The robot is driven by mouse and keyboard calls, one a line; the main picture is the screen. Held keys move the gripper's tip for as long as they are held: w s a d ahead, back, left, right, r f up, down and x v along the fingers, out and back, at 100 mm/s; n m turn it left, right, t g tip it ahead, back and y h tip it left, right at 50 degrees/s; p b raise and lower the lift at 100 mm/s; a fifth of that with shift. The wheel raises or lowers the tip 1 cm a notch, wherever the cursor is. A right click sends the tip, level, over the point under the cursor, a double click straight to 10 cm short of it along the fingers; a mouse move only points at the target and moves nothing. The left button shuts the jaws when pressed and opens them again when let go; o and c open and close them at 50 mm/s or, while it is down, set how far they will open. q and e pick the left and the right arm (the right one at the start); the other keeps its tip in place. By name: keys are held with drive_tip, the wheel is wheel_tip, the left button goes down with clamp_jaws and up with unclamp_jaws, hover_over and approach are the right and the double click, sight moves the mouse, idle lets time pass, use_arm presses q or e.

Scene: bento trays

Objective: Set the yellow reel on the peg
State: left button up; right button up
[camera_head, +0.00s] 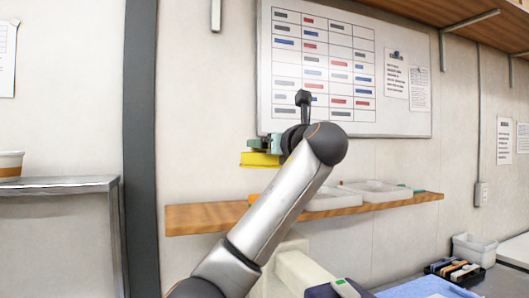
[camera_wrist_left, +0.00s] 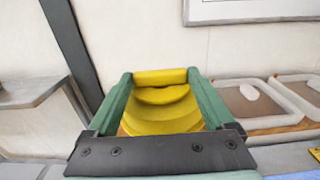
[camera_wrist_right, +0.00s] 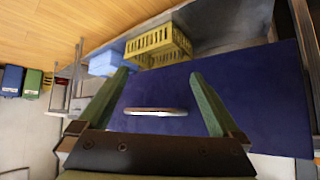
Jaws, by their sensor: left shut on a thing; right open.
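The yellow reel (camera_head: 260,159) is held up in front of the wall, above the left part of the wooden shelf. My left gripper (camera_head: 265,145) is shut on it. In the left wrist view the yellow reel (camera_wrist_left: 160,119) sits between the two green fingers of my left gripper (camera_wrist_left: 160,75). My right gripper (camera_wrist_right: 160,75) shows in the right wrist view, open and empty, over a dark blue surface. I cannot make out the peg in any view.
The wooden shelf (camera_head: 205,219) on the wall carries white trays (camera_head: 335,202). A whiteboard (camera_head: 265,65) hangs above it. A grey table (camera_head: 60,184) with a cup (camera_head: 10,165) stands left, past a dark post (camera_head: 140,150). A yellow crate (camera_wrist_right: 157,42) shows in the right wrist view.

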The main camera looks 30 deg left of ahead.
use_arm(q)
drive_tip(key=r+b+v, duration=0.1)
drive_tip(key=b+v, duration=0.2)
drive_tip(key=v, duration=1.4)
drive_tip(key=shift+d+r, duration=0.25)
drive_tip(key=shift+r, duration=0.05)
drive_tip(key=shift+s, duration=0.15)
